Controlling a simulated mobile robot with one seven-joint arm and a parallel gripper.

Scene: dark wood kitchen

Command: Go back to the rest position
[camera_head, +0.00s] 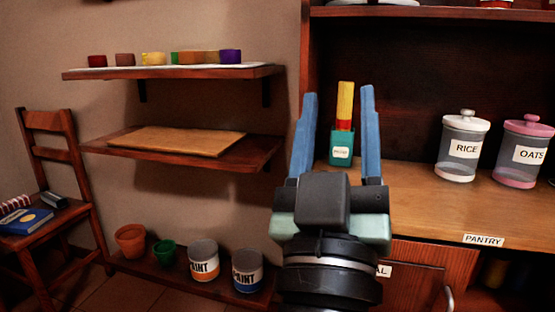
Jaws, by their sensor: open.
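My gripper (338,100) is in the middle of the head view, pointing up and away, with its two blue fingers spread wide apart. Nothing is held between the fingers. Behind them, in the picture, a teal cup (341,150) with a small label stands on the wooden counter (400,192). A yellow and red upright item (344,106) stands in the cup. The fingers appear apart from the cup, though the exact distance is hard to tell. My wrist hides part of the counter's front edge.
Jars labelled RICE (462,150) and OATS (522,155) stand on the counter at right. Left are an upper shelf (170,73) with small coloured pots and a lower shelf (240,155) with a board (178,140). Paint cans (203,262) sit low. A chair (50,120) stands far left.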

